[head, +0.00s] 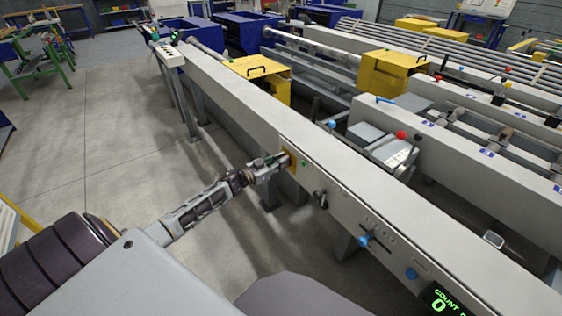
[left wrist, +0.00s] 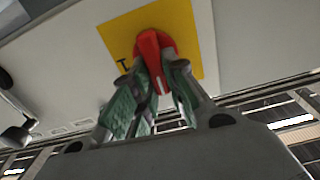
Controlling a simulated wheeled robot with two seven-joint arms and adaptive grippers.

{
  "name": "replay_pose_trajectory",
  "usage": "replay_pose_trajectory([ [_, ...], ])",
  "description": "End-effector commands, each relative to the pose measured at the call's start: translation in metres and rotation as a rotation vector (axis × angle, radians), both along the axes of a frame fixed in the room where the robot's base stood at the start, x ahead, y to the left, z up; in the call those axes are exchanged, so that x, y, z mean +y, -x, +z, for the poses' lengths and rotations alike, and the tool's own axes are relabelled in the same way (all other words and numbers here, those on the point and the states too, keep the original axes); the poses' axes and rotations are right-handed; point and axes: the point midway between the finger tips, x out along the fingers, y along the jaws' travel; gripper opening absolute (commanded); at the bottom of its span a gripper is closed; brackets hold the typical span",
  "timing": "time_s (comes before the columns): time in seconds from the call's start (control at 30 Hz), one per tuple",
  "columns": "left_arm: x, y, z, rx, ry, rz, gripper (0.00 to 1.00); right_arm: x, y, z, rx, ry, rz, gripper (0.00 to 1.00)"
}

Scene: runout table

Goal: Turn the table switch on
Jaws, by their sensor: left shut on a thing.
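The table switch (left wrist: 152,47) is a red rotary knob on a yellow square plate (left wrist: 192,25), seen in the left wrist view. The plate also shows in the head view (head: 291,157) on the front side of the long grey table (head: 235,103). My left gripper (left wrist: 157,75) is shut on the red knob, its green-padded fingers on either side of it. In the head view my left gripper (head: 280,162) reaches the plate from the left and hides most of the knob. A small green light (head: 303,163) shows just right of the plate. My right gripper is not in view.
A dark knob (head: 320,199) and blue knobs (head: 364,240) sit farther right along the table's side. A counter display (head: 440,301) reads 0. A yellow housing (head: 262,75) stands behind the table.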

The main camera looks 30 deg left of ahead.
Motion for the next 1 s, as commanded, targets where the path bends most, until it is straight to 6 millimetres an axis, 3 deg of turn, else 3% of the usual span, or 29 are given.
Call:
replay_pose_trajectory([
  [0.6,-0.006,0.002,0.0,-0.127,-0.308,0.0,0.0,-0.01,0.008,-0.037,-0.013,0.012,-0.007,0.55],
  [1.0,-0.01,0.004,-0.004,-0.239,-0.578,0.0,0.0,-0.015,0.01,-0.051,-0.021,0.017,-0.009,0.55],
])
